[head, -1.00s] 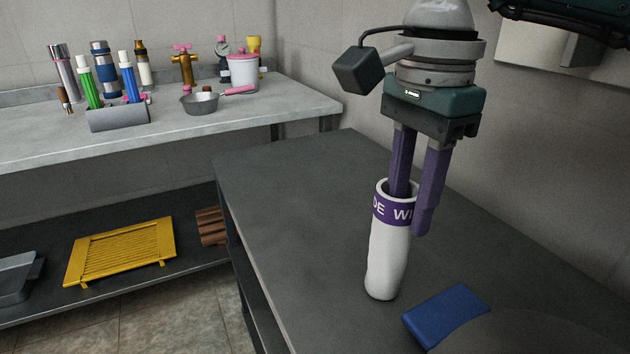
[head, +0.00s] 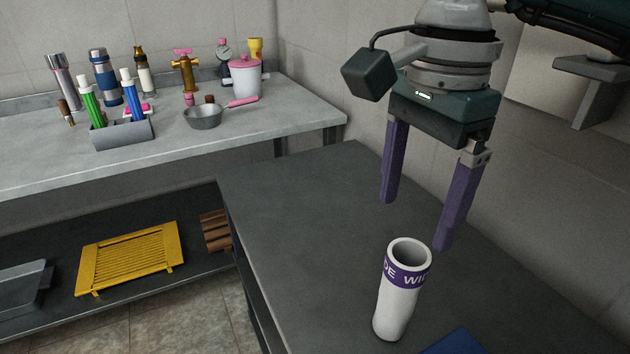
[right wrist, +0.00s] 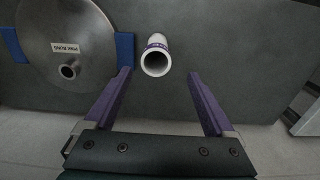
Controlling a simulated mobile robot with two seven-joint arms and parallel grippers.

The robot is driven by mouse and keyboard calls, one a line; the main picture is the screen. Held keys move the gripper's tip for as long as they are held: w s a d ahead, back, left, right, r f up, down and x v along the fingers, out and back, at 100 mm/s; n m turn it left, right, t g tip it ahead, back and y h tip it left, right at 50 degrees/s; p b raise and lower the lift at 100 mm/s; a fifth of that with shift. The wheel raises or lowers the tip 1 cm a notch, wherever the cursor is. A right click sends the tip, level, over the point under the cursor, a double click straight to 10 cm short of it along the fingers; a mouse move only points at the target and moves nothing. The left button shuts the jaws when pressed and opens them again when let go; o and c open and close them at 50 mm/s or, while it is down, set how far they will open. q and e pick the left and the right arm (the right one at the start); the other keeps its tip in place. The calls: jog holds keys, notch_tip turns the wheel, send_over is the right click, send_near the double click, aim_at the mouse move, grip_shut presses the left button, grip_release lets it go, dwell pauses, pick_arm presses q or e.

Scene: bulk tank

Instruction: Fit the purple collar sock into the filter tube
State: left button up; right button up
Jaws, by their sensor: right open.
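The purple collar sock (head: 393,308) is a white open-topped cylinder with a purple lettered band near its top. It stands on the dark table, leaning slightly. My right gripper (head: 415,222) is open, its two purple fingers spread above and behind the sock, apart from it. In the right wrist view the sock (right wrist: 157,46) shows mouth-up beyond and between the fingertips of the right gripper (right wrist: 160,73). I cannot make out the filter tube for certain in either view. My left gripper is not in view.
A round steel lid (right wrist: 68,38) with a label and short spout lies over blue blocks (right wrist: 125,48) on the dark table (head: 300,215). The pale bench (head: 180,155) behind holds bottles, a holder (head: 122,135), a pan (head: 203,117) and a pink-lidded pot (head: 244,78). The dark table's far part is clear.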

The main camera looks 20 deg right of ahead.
aim_at(409, 259)
jog(key=f, duration=0.7)
jog(key=shift+s+d+f, duration=0.1)
jog(key=shift+s, duration=0.3)
jog(key=shift+f, duration=0.45)
grip_shut()
